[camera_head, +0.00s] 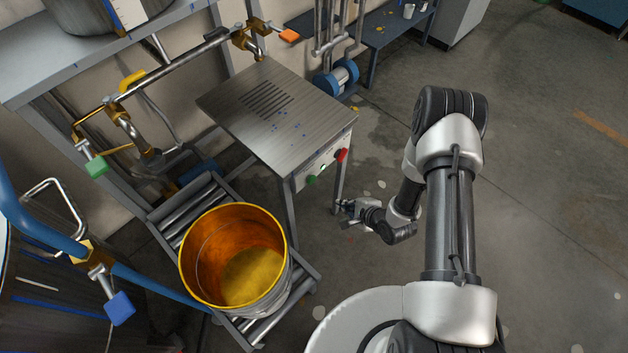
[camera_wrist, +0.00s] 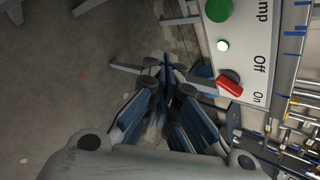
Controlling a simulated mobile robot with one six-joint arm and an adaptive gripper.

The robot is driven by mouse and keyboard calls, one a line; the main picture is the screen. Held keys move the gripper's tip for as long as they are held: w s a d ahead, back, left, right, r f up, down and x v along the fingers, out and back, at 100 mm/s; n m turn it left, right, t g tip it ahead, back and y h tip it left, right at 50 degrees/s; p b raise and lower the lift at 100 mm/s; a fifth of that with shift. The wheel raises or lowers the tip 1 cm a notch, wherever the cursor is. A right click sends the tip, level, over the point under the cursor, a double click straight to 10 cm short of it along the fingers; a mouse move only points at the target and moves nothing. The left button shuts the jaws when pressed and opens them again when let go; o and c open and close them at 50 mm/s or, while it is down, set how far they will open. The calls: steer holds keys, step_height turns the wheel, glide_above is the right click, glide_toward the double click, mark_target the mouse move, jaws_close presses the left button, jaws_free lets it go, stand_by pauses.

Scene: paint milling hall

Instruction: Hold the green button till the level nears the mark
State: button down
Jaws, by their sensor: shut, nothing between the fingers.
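The green button (camera_head: 311,180) is on the front panel of a steel cabinet; in the wrist view it is a round green cap (camera_wrist: 219,10) at the top edge. A lit white lamp (camera_wrist: 222,45) and a red knob (camera_wrist: 229,85) with Off and On labels sit beside it. My gripper (camera_head: 343,207) is shut and empty, in front of the panel and apart from the button. In the wrist view its fingers (camera_wrist: 163,80) point toward the panel's side. An open drum (camera_head: 236,213) has a yellow inside.
The drum stands on a roller conveyor (camera_head: 308,271). The steel cabinet (camera_head: 280,120) is behind it. Pipes with an orange-handled valve (camera_head: 289,36) and a green-handled valve (camera_head: 96,166) run at the left. A tank (camera_head: 90,14) stands at upper left. The floor at right is clear.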

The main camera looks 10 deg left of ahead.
steer(key=w+a+b, duration=0.1)
steer(key=w+a, duration=0.4)
steer(key=a, duration=0.2)
steer(key=shift+w, duration=0.25)
steer(key=shift+b, duration=0.3)
stand_by(1.2)
steer(key=shift+w+a, duration=0.25)
steer(key=shift+a, duration=0.1)
steer(key=shift+w+a, duration=0.3)
steer(key=shift+a, duration=0.1)
stand_by(0.7)
steer(key=shift+d, duration=0.1)
stand_by(2.6)
steer(key=shift+s+d, duration=0.6)
steer(key=shift+d, duration=0.05)
steer(key=shift+s+d+p, duration=0.15)
steer(key=shift+s+d, duration=0.6)
steer(key=shift+d, duration=0.25)
steer(key=shift+s+d+p, duration=0.15)
steer(key=shift+s+d, duration=0.6)
steer(key=shift+d, duration=0.25)
